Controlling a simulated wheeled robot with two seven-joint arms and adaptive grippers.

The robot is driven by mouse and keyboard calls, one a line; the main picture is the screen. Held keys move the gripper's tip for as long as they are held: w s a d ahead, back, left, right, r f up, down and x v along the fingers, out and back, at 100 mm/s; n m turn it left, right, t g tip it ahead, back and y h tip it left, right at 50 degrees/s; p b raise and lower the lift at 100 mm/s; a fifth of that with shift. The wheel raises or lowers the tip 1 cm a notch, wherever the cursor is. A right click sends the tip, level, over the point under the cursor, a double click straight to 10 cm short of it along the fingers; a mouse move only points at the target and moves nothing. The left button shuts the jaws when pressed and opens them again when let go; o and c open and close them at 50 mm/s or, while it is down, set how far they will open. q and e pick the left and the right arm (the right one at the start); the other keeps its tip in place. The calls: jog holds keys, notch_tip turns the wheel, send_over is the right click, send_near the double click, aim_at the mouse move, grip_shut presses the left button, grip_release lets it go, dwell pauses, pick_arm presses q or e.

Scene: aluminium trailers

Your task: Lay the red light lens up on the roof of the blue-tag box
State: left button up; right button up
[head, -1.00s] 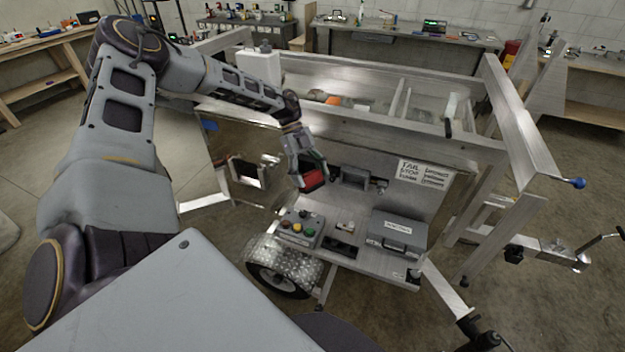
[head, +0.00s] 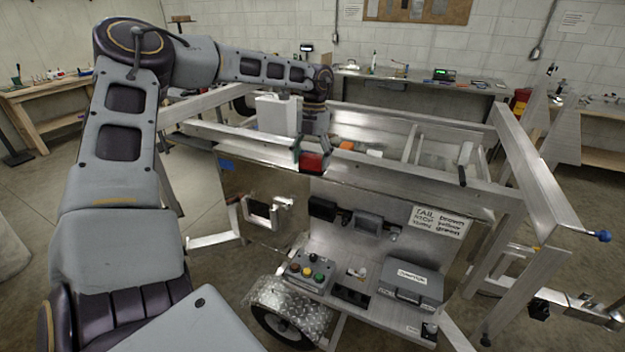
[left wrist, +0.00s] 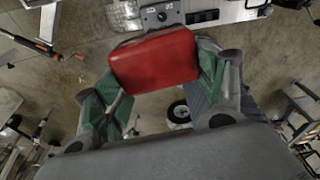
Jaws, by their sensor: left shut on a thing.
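The red light lens (head: 312,162) is held between the green-padded fingers of my left gripper (head: 311,152), in front of or over the trailer's near top rail. In the left wrist view the lens (left wrist: 155,58) shows as a red block with a finger on either side. I cannot tell which box the tag belongs to. My right gripper is out of view.
Below are a dark housing (head: 322,208) and a grey housing (head: 368,225) on the panel. A button box (head: 305,273) and a grey case (head: 410,282) stand on the lower shelf. Metal rails (head: 400,175) surround the trailer bed.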

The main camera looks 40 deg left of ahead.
pick_arm(q)
jog(key=shift+m+t+y, duration=0.3)
jog(key=shift+m+t, duration=0.3)
jog(key=r, duration=0.3)
jog(key=w+r, duration=0.1)
jog(key=r, duration=0.4)
jog(key=shift+w+d+r, duration=0.1)
jog(key=shift+w+r, duration=0.15)
jog(key=shift+r, duration=0.1)
jog(key=shift+d+r, duration=0.2)
jog(key=shift+r, duration=0.7)
